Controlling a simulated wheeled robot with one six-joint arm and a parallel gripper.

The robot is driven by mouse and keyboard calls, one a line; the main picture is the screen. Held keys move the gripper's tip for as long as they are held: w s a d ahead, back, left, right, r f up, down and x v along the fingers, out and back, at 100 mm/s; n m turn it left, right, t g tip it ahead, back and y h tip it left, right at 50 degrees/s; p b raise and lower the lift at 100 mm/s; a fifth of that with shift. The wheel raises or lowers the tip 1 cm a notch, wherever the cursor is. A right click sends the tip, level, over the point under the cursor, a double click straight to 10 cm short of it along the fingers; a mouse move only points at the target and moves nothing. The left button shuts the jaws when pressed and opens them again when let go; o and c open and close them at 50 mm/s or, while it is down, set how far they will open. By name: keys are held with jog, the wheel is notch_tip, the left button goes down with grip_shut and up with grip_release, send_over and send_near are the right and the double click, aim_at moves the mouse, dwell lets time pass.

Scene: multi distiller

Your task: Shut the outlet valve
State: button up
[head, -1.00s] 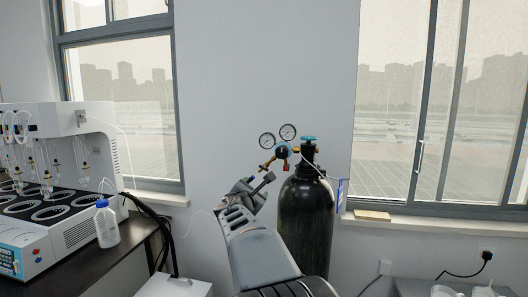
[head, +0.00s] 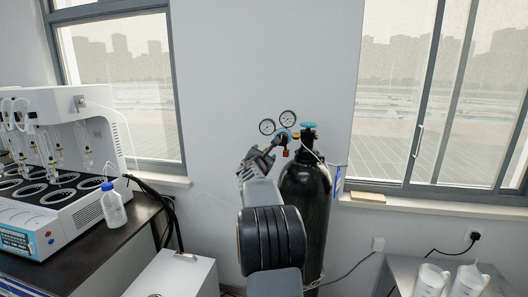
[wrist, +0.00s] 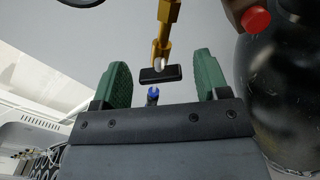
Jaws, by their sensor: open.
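The gas cylinder (head: 305,215) stands upright against the wall, with a regulator (head: 285,137) and two round gauges on its neck. In the wrist view, a brass outlet stem (wrist: 165,30) comes down from the top. It carries a short black bar handle (wrist: 160,74), which looks like the outlet valve, with a blue fitting (wrist: 152,93) below it. My gripper (wrist: 161,62) is open, its two green fingers either side of the black handle with gaps showing on both sides. In the head view, my gripper (head: 258,160) is just left of the regulator, and my arm hides the valve.
In the wrist view, a red-tipped fitting (wrist: 256,19) and the cylinder (wrist: 285,95) are close on the right. A white box (head: 175,275) is low in front.

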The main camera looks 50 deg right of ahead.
jog(key=shift+w+d, duration=0.25)
jog(key=shift+d, duration=0.2)
